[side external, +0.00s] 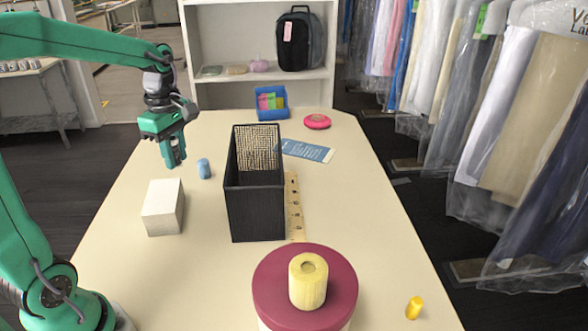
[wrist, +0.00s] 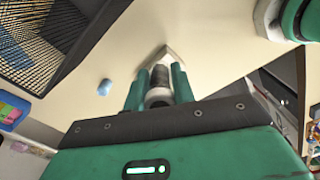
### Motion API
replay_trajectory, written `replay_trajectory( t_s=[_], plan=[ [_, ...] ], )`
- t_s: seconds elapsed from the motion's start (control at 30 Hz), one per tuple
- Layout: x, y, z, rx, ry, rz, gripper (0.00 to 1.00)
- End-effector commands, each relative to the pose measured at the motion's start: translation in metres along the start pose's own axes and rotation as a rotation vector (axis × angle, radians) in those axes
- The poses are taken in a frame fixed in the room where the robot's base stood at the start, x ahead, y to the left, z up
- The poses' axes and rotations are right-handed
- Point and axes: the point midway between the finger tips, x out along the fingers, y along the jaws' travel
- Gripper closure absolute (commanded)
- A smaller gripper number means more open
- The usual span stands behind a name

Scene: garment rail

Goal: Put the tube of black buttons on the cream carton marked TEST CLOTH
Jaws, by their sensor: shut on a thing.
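My gripper (side external: 174,158) is over the left part of the table in the side view, pointing down, behind the carton. In the wrist view my gripper (wrist: 159,76) is shut on a small tube with a dark body and a pale band (wrist: 158,88), which I take as the tube of black buttons. In the side view the fingers hide most of the tube. The cream carton (side external: 163,208) lies on the table, nearer the side camera than my gripper, with its top bare. No lettering is legible on it. Its corner (wrist: 165,52) shows beyond the fingers in the wrist view.
A black mesh basket (side external: 254,212) stands right of the carton, beside a wooden ruler (side external: 294,205). A small blue cylinder (side external: 204,168) stands between my gripper and the basket. A dark red round box (side external: 272,282) bears a yellow spool (side external: 308,284). Table left of the carton is clear.

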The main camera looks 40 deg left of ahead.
Motion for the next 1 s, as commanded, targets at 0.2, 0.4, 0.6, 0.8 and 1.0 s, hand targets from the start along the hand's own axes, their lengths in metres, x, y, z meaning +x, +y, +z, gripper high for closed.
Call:
replay_trajectory(
  t_s=[0.2, 0.4, 0.6, 0.8, 1.0],
  plan=[
    [0.024, 0.000, 0.000, 0.003, 0.000, 0.000, 0.97],
    [0.028, 0.001, 0.000, 0.004, 0.000, 0.001, 0.97],
    [0.033, 0.003, -0.008, 0.001, 0.000, 0.000, 0.97],
    [0.048, 0.008, -0.032, -0.002, 0.000, -0.003, 0.97],
    [0.068, 0.016, -0.063, -0.001, 0.000, -0.002, 0.97]
  ],
)
